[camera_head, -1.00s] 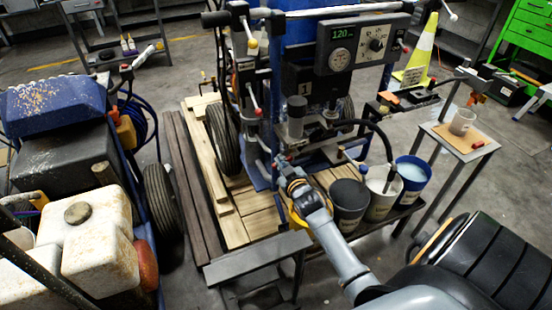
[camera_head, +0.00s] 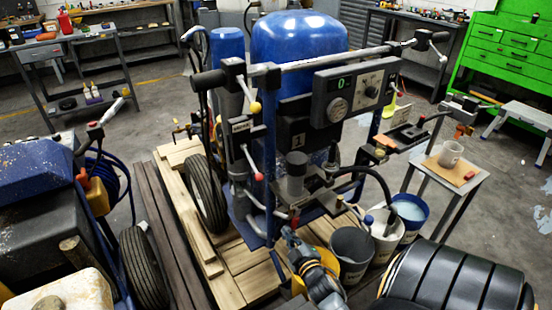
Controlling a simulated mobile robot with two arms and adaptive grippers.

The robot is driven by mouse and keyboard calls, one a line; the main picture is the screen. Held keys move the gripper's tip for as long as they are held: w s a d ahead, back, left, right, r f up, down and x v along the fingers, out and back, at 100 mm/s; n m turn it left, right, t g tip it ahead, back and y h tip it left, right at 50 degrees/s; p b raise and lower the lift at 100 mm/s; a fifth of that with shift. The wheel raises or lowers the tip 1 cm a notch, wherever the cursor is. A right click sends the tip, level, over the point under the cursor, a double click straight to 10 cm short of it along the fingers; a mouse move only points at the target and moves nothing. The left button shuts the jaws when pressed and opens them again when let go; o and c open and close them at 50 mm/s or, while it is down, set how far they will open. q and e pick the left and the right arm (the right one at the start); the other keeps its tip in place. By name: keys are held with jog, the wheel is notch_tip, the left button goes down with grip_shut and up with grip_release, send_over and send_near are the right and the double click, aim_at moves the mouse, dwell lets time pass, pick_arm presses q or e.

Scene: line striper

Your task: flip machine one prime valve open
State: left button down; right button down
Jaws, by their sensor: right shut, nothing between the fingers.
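Machine one (camera_head: 298,140), marked with a "1", is a line striper with a blue tank, a handlebar and a grey control box (camera_head: 350,95) whose green display reads 0. A lever with a red tip (camera_head: 257,178) sticks out on its left side. A small red part (camera_head: 294,219) shows low on the pump. I cannot tell for sure which is the prime valve. My right gripper (camera_head: 287,233) is shut and empty, just below the small red part; whether they touch is unclear. My left gripper is not in view.
The machine stands on wooden pallet boards (camera_head: 240,287). A dark bucket (camera_head: 352,243), a white bucket (camera_head: 386,236) and a blue bucket (camera_head: 409,213) stand to the right. A small side table (camera_head: 448,174) holds a cup. Another machine (camera_head: 40,225) stands at left.

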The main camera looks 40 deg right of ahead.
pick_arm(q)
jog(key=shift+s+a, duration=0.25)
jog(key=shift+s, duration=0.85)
pick_arm(e)
jog(key=shift+s+d+f, duration=0.2)
jog(key=shift+d+f, duration=0.1)
jog(key=shift+d, duration=0.15)
jog(key=shift+s+d+f, duration=0.2)
jog(key=shift+d+f, duration=0.05)
jog(key=shift+d, duration=0.2)
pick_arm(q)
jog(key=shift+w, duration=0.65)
pick_arm(e)
jog(key=shift+d, duration=0.15)
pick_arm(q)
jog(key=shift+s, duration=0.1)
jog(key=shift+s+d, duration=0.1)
pick_arm(e)
jog(key=v, duration=1.2)
